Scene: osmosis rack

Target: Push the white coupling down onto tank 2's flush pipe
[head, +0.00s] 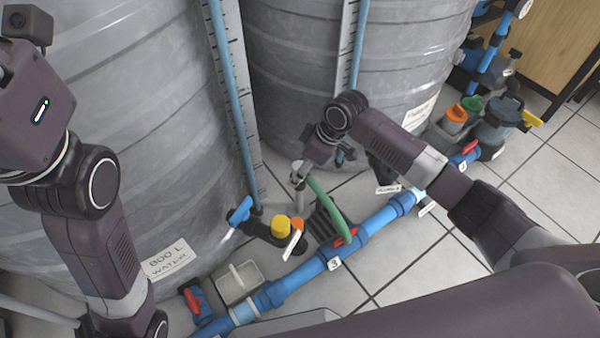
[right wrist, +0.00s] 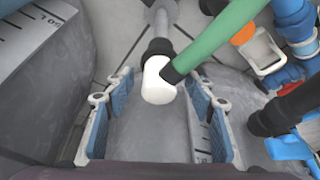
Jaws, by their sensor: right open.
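The white coupling (right wrist: 158,82) shows in the right wrist view, with a black collar and the green hose (right wrist: 222,38) joined at its side. The grey flush pipe (right wrist: 165,20) runs away beyond it. How far the coupling sits on the pipe cannot be told. My right gripper (right wrist: 160,105) is open, its blue-padded fingers on either side of the coupling's near end, with gaps to both. In the head view my right gripper (head: 325,150) is above and beside the upright grey pipe (head: 299,195), and the green hose (head: 325,205) curves down rightward. My left gripper is out of view.
Two large grey tanks (head: 120,190) (head: 285,85) stand behind. A blue pipe (head: 290,288) with red-handled valves crosses the tiled floor in front. A yellow cap (head: 281,227) and an orange cap (head: 297,224) are near the pipe's foot. A pale tray (head: 238,283) lies left.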

